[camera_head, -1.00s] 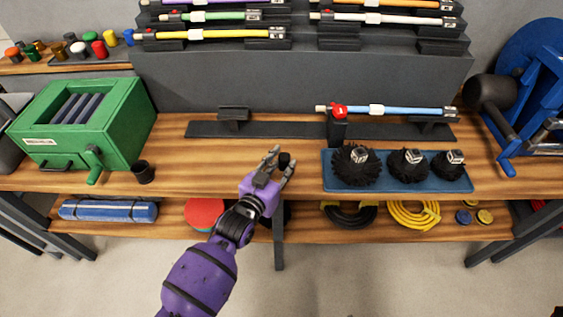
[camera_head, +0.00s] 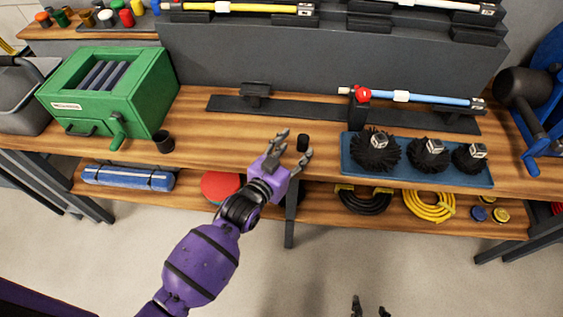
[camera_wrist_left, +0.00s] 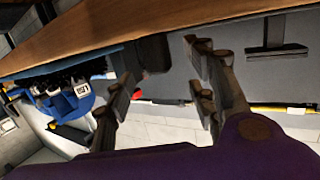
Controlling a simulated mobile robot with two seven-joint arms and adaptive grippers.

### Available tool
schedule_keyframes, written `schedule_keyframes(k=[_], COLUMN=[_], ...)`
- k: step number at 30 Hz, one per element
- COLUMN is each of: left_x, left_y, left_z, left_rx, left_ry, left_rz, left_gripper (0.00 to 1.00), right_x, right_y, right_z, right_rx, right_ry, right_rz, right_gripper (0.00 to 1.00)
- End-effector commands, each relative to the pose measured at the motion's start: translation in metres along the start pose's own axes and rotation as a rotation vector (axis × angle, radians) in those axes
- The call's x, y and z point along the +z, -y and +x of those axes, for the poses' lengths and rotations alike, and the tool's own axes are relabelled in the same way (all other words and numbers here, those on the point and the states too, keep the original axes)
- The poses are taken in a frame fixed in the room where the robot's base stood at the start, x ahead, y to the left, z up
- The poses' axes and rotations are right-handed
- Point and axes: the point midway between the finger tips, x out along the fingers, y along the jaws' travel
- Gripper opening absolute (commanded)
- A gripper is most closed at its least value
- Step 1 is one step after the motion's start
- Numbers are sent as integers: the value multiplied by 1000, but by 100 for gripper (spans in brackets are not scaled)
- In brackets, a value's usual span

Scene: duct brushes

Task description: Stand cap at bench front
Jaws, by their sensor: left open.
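My right gripper (camera_head: 369,306) shows only as two separated dark fingertips at the bottom edge, away from the bench.
A blue tray (camera_head: 352,174) with black brushes lies to the right. A dark cup (camera_head: 164,141) and a green box (camera_head: 140,90) stand to the left. A dark rail (camera_head: 310,112) with a blue rod (camera_head: 440,99) lies behind. Coiled hoses lie on the lower shelf.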

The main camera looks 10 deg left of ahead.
Motion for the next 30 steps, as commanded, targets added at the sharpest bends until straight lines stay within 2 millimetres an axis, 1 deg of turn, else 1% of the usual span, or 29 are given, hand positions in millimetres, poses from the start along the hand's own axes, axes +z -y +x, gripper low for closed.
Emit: schedule_keyframes(k=[1,3,6,10,12,15,23,25,26,29,30], left_x=[2,0,0,0,-1,-2,-2,6,14,58,81], left_y=[1,0,0,0,0,-1,-1,0,2,8,11], left_z=[-14,-30,-50,-70,-78,-84,-86,-91,-96,-129,-149], left_rx=[-1,0,0,1,1,1,1,-9,-17,-74,-106], left_ry=[1,-1,-2,-4,-4,-6,-6,11,27,124,179], left_rz=[0,0,0,0,0,0,0,-7,-13,-48,-66], left_gripper=[50,50,50,50,50,50,50,50,50,50,50], right_x=[2,3,6,8,8,6,3,3,3,2,2], right_y=[0,0,0,0,0,0,0,0,0,0,0], right_z=[0,0,0,0,0,0,0,0,0,0,0], right_rx=[0,-1,0,0,0,1,1,2,2,2,2], right_ry=[3,5,9,12,11,8,2,1,1,0,0], right_rz=[0,0,0,0,0,0,0,-1,0,0,0], right_gripper=[46,46,46,46,46,46,46,46,46,46,46])
